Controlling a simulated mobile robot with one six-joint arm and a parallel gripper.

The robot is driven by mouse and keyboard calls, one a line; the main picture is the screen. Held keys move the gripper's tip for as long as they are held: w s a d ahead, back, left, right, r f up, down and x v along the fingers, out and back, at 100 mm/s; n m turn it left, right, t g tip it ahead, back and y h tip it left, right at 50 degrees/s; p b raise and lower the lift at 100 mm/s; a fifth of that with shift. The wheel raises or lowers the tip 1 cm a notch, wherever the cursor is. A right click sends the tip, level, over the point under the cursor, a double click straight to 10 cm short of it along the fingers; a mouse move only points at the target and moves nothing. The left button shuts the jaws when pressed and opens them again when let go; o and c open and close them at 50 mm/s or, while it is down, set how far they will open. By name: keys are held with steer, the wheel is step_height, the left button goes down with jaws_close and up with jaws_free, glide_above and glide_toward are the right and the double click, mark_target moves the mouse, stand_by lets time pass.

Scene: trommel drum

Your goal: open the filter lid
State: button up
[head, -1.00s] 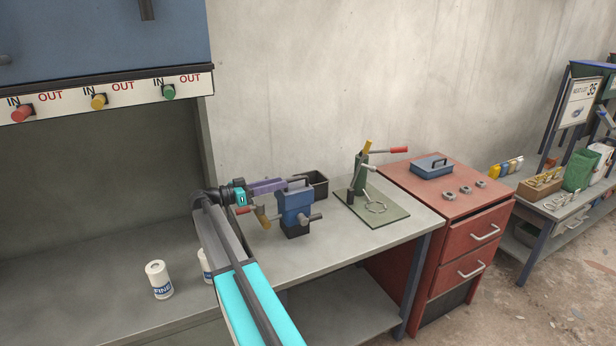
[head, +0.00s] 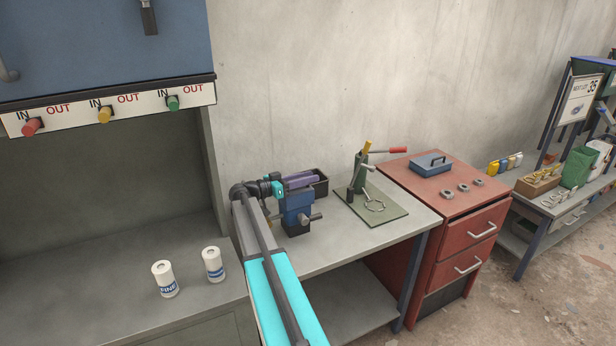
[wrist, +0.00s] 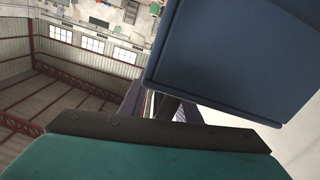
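A blue panel (head: 100,45) with a dark handle (head: 148,17) fills the upper left of the head view. It may be the filter lid, but its top runs out of frame. My gripper (head: 302,180) has purple fingers. It is to the right of the panel and lower, over the bench by the vise. In the wrist view, parts of the purple fingers show (wrist: 160,106). A large blue surface (wrist: 235,55) hides the rest. I cannot tell whether the gripper is open or shut, or which object that surface belongs to.
Red, yellow and green knobs (head: 104,115) sit on the strip below the panel. Two white canisters (head: 164,279) stand on the bench. A blue vise (head: 297,208), a black bin (head: 320,185) and a green lever press (head: 362,172) are farther right, before a red drawer cabinet (head: 440,270).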

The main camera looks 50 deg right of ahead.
jaws_close()
